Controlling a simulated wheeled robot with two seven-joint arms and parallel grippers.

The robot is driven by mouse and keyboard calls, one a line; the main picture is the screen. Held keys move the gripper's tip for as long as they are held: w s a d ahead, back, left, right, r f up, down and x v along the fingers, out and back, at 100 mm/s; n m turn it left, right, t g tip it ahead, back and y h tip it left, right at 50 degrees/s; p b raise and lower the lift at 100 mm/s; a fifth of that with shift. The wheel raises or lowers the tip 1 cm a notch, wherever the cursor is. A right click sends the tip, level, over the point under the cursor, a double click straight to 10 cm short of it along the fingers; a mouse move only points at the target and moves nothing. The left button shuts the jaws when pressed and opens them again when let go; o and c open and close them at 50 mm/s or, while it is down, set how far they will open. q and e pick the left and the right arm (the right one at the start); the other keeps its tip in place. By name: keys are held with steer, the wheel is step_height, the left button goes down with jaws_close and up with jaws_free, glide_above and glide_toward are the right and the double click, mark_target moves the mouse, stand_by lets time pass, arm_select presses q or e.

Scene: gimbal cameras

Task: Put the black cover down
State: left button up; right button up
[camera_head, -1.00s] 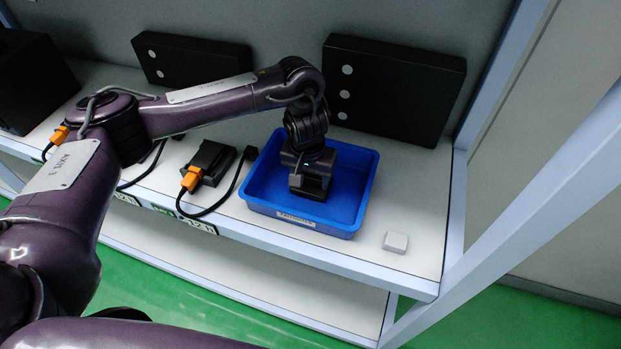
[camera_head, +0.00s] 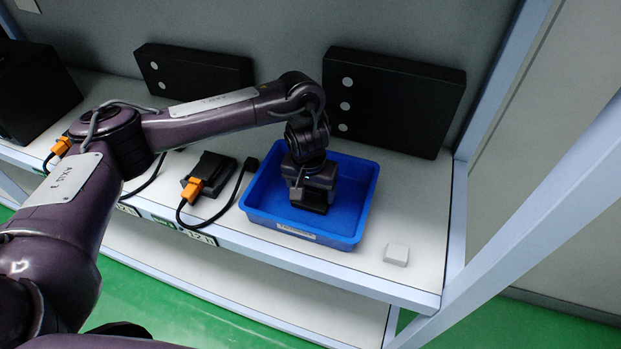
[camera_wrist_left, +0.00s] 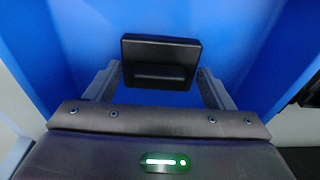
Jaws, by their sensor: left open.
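The black cover (camera_wrist_left: 160,62) is a small dark block with a raised bar. In the left wrist view it lies between my left gripper's fingers (camera_wrist_left: 158,86), with a narrow gap on each side. The gripper is open. In the head view my left gripper (camera_head: 310,198) points down inside the blue tray (camera_head: 262,219). The cover is mostly hidden there by the gripper, and whether it touches the tray floor is hard to tell. My right gripper is out of view.
A black device with an orange plug (camera_head: 193,189) and cable stands left of the tray. A small white block (camera_head: 396,254) lies to its right. Large black boxes (camera_head: 395,100) stand at the back of the shelf. A slanted frame post (camera_head: 540,210) borders the right side.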

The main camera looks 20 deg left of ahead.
mark_target(309, 204)
arm_select(q)
step_height(309, 204, up, 12)
steer(key=s+p, duration=0.1)
steer(key=shift+s+f, duration=0.15)
steer(key=shift+s, duration=0.05)
stand_by(0.5)
